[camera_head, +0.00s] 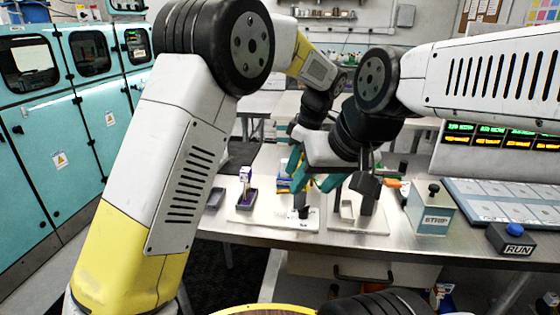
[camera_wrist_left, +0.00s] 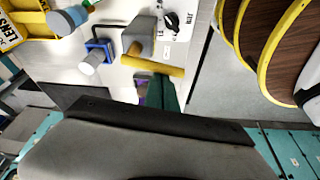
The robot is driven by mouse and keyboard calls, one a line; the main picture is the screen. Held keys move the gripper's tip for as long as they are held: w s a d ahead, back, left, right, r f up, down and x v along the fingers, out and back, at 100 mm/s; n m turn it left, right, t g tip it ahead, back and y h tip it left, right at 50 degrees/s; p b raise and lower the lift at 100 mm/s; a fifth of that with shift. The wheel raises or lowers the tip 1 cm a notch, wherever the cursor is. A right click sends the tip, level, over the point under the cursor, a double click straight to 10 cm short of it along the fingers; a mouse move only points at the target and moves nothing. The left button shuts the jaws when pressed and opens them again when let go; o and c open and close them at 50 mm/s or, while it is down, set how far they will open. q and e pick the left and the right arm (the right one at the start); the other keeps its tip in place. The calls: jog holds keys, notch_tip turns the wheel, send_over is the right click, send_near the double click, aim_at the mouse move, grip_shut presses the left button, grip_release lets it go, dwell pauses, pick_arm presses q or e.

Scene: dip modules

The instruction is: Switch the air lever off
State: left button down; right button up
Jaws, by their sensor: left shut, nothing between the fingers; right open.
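In the left wrist view, a yellow lever bar (camera_wrist_left: 153,66) lies across the end of a grey block (camera_wrist_left: 140,38) on a white panel; this appears to be the air lever. Its label is not readable. My left gripper (camera_wrist_left: 164,94), with teal fingers, is shut and empty, its tips close beside the bar; I cannot tell whether they touch. In the head view, my left gripper (camera_head: 297,176) is over the bench among small fixtures, and the lever is not clear there. My right gripper (camera_head: 332,181) is open beside it, partly overlapped by arm links.
A STRIP box (camera_head: 430,212) and a RUN button box (camera_head: 511,239) stand at the right of the bench. A tray with a purple-marked item (camera_head: 245,205) is left of the grippers. The left wrist view shows a yellow LENS bin (camera_wrist_left: 18,30) and yellow-rimmed stools (camera_wrist_left: 285,50).

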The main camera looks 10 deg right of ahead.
pick_arm(q)
jog(key=shift+s+d+n, duration=0.25)
jog(key=shift+d+n, duration=0.05)
jog(key=shift+n, duration=0.3)
jog(key=shift+s+d, duration=0.1)
jog(key=shift+d, duration=0.05)
dwell(0.3)
notch_tip(320, 180, up, 9)
jog(key=a, duration=0.1)
jog(key=shift+w, duration=0.2)
pick_arm(e)
jog(key=shift+s+d, duration=0.15)
jog(key=shift+s, duration=0.35)
jog(key=shift+s+d, duration=0.15)
jog(key=shift+s, duration=0.35)
pick_arm(q)
jog(key=shift+f, duration=0.1)
